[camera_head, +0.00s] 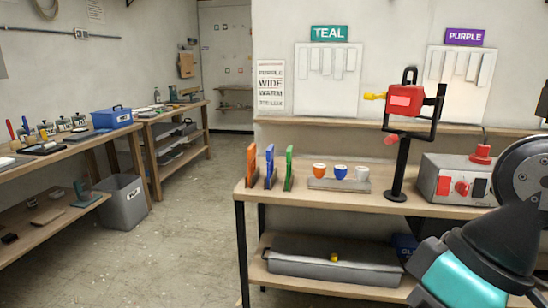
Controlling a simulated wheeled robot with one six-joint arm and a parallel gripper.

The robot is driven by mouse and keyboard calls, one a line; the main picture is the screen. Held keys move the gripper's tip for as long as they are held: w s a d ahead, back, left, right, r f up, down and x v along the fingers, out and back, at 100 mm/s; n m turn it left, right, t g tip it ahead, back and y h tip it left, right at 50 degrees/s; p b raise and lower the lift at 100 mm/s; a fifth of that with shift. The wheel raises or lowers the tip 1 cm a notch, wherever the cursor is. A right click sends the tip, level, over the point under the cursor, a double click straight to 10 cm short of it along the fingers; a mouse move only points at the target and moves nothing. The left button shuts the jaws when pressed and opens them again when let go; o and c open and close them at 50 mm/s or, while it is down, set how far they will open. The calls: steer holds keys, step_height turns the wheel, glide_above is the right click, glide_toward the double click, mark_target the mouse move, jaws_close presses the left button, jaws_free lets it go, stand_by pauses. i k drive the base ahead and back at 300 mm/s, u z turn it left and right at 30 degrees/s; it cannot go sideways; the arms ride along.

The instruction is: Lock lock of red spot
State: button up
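A red spot lamp (405,99) hangs in a black yoke (438,112) on a black stand (401,170) on the workbench at the right. A yellow knob (374,96) sticks out from the left side of the lamp. A red lever (391,139) sits lower, where the yoke meets the stand. I cannot tell which of these is the lock, or whether it is locked. My arm's dark and teal links fill the lower right corner, to the right of the lamp. My gripper is not in view.
The workbench (268,197) also carries orange, blue and green upright pieces, a rack of small cups (340,184) and a grey control box (455,182) with a red plug. A grey bin (124,201) stands beside the left benches. The floor between the benches is clear.

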mark_target(368, 96)
steer(key=u, duration=0.8)
steer(key=i, duration=2.15)
steer(key=z, duration=0.35)
